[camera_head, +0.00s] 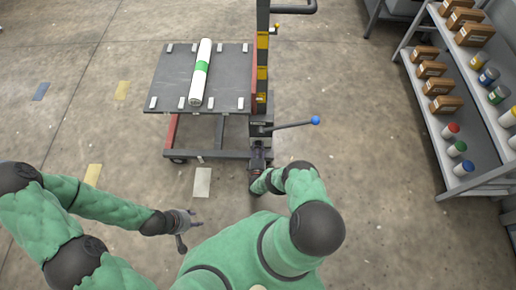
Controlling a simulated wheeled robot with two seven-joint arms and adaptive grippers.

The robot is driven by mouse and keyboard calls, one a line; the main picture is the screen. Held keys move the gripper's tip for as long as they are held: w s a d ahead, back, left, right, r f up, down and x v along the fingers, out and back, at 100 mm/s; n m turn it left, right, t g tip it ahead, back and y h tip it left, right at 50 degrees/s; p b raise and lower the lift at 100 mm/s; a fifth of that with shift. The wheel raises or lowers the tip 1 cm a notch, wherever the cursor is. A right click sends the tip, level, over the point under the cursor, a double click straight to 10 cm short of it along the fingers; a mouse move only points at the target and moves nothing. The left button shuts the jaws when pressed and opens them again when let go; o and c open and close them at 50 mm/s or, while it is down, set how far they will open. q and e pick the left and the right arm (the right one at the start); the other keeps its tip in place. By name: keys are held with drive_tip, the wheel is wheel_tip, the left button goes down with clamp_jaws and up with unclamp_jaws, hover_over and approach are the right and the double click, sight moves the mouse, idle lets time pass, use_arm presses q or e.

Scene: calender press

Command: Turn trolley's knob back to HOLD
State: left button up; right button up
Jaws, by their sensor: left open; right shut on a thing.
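The trolley (176,74) stands ahead with a dark platform and a white roll (197,88) with a green band lying on it. A dark column with yellow marks rises at its right side, and a lever with a blue ball end (315,120) sticks out to the right low on it. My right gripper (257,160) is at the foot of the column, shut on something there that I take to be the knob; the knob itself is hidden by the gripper. My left gripper (188,227) is open and empty over the floor, apart from the trolley.
A grey shelf rack (429,124) with brown boxes and coloured-lid jars stands at the right. Yellow and blue floor marks lie at the left, and a pale plate (202,182) lies on the floor before the trolley. The floor between trolley and rack is clear.

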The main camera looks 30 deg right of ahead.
drive_tip(key=shift+w+a+r, duration=0.1)
drive_tip(key=shift+w+a, duration=0.1)
drive_tip(key=shift+w, duration=0.1)
drive_tip(key=o, duration=1.1)
drive_tip(key=shift+s, duration=0.1)
drive_tip(key=shift+s+a+f, duration=0.2)
drive_tip(key=shift+s, duration=0.25)
drive_tip(key=v, duration=1.1)
drive_tip(key=shift+w, duration=0.1)
